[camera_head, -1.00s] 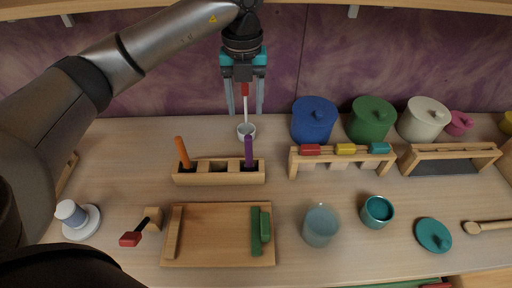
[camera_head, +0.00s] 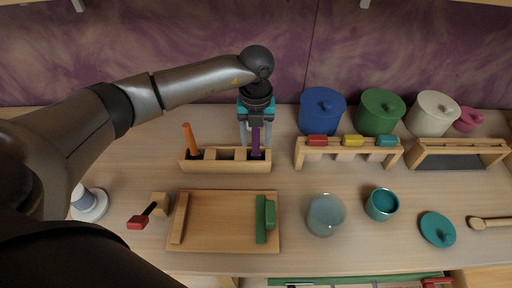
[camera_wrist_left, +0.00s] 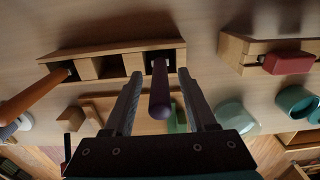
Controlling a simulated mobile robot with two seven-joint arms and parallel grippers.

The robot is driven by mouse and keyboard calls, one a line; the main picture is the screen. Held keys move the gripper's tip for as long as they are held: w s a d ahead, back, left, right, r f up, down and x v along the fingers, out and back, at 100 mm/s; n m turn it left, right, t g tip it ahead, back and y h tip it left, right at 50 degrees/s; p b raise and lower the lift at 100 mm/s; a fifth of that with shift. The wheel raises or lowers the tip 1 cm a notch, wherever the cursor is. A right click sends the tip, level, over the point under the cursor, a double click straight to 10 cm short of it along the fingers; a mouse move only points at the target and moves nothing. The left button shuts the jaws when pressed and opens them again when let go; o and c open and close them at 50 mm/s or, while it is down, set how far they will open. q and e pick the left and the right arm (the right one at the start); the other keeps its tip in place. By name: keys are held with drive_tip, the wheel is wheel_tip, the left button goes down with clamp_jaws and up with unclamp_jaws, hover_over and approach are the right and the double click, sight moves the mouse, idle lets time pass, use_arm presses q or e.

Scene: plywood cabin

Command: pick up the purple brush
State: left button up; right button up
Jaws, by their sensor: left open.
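The purple brush (camera_head: 255,139) stands upright in the right slot of a wooden holder (camera_head: 226,167). In the left wrist view the purple brush (camera_wrist_left: 159,88) points toward the camera, between the two fingers. My left gripper (camera_head: 256,137) is above the holder, open, with a finger on either side of the brush handle. In the left wrist view a gap shows between the fingers (camera_wrist_left: 160,92) and the handle. The brush's lower end is hidden in the slot. My right gripper is not in view.
An orange-handled brush (camera_head: 190,138) leans in the holder's left slot; the middle slot is empty. A wooden tray (camera_head: 219,222) lies in front. To the right are a rack (camera_head: 348,152) with coloured blocks and a blue pot (camera_head: 322,111).

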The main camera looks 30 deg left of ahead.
use_arm(q)
drive_tip(key=shift+f, duration=0.3)
drive_tip(key=shift+c, duration=0.4)
clamp_jaws()
